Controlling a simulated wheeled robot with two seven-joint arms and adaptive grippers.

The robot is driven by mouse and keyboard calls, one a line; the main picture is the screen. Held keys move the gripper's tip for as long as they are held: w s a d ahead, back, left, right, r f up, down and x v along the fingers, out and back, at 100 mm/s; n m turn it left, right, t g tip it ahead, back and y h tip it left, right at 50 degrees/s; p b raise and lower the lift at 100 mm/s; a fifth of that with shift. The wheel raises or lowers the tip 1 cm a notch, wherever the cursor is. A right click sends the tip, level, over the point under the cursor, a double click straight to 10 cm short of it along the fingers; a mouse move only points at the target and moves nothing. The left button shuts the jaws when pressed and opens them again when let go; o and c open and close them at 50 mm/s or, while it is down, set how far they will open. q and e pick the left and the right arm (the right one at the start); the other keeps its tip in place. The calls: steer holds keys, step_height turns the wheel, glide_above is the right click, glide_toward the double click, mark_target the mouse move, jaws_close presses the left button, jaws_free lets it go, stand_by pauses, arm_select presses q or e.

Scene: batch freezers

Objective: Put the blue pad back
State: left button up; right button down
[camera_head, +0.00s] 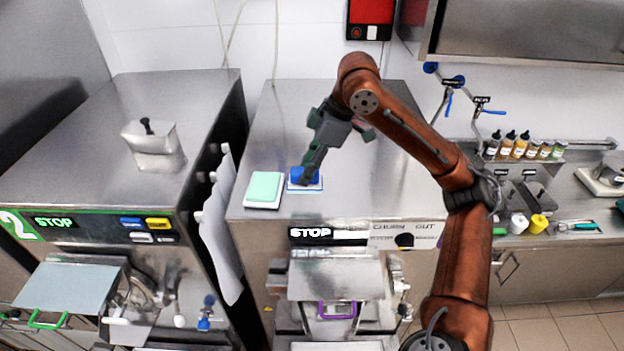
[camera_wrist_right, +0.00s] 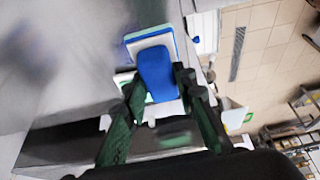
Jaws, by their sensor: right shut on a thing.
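The blue pad (camera_head: 298,173) is at the front edge of the middle machine's steel top. My right gripper (camera_head: 304,181) reaches down onto it from above and is shut on it. In the right wrist view the blue pad (camera_wrist_right: 157,72) sits between the two fingers of the gripper (camera_wrist_right: 158,84). A white holder with a blue edge (camera_wrist_right: 172,38) shows close behind the pad; I cannot tell whether the pad touches it. My left gripper is in neither view.
A mint green pad (camera_head: 265,186) on a white base lies just left of the blue pad. A steel lidded container (camera_head: 153,150) stands on the left machine. The middle machine's top (camera_head: 275,125) is otherwise clear. Several small bottles (camera_head: 520,148) stand at the right.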

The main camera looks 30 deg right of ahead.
mark_target(303, 169)
steer(key=w+f, duration=0.1)
steer(key=w, duration=0.1)
steer(key=w+d+f, duration=0.1)
steer(key=w+f, duration=0.1)
steer(key=shift+w+d+f, duration=0.2)
steer(key=shift+w+f, duration=0.1)
steer(key=shift+w, duration=0.1)
steer(key=shift+s+d+f+p, duration=0.25)
steer(key=shift+s+f+p, duration=0.2)
steer(key=shift+s+f, duration=0.7)
steer(key=shift+s, duration=0.4)
steer(key=shift+w+a+f, duration=0.1)
steer(key=shift+w+f, duration=0.2)
steer(key=shift+w, duration=0.4)
steer(key=c, duration=2)
jaws_free()
steer(key=shift+w+f, duration=0.1)
steer(key=shift+w, duration=0.15)
steer(key=shift+o, duration=0.9)
steer(key=shift+s, duration=0.15)
steer(key=shift+o, duration=1.2)
steer(key=shift+s, duration=0.3)
steer(key=shift+w, duration=0.25)
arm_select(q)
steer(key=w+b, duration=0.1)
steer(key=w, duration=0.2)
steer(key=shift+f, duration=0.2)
arm_select(e)
steer(key=v, duration=1.2)
